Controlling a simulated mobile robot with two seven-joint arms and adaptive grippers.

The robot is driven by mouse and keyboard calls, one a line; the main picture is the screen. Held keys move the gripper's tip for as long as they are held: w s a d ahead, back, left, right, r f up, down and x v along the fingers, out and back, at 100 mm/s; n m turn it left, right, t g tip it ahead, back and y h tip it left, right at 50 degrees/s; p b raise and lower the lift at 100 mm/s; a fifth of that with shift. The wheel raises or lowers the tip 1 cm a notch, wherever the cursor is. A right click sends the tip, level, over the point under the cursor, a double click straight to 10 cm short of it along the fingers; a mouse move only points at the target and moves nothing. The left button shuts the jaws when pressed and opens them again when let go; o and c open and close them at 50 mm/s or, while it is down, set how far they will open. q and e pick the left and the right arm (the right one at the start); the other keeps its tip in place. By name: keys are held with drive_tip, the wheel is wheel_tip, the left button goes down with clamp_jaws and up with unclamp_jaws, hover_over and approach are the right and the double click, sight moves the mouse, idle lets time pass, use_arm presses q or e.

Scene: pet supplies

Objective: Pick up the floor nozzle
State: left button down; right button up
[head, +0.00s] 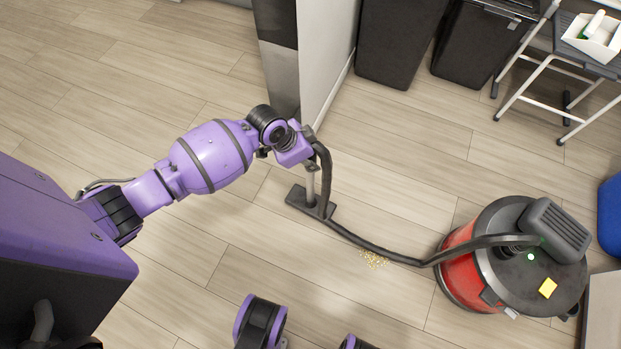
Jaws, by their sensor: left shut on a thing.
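The floor nozzle (297,199) is a dark flat head with a grey tube (311,186) rising from it. A black hose joins it to a red and dark grey vacuum cleaner (463,268) at the right. My left gripper (312,152) is shut on the upper end of the nozzle's tube, above the head. The gripper and the hose partly hide the grip. I cannot tell whether the head touches the floor or hangs just above it. My right gripper is not in view.
Spilled yellowish bits (374,259) lie on the wood floor near the hose. A wall end (322,60) stands just beyond my left gripper. Dark bins (398,40) and a metal-framed cart (545,75) stand at the back right. The floor at left is clear.

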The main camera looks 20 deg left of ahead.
use_arm(q)
drive_tip(key=shift+w+r, duration=0.1)
drive_tip(key=shift+r, duration=0.15)
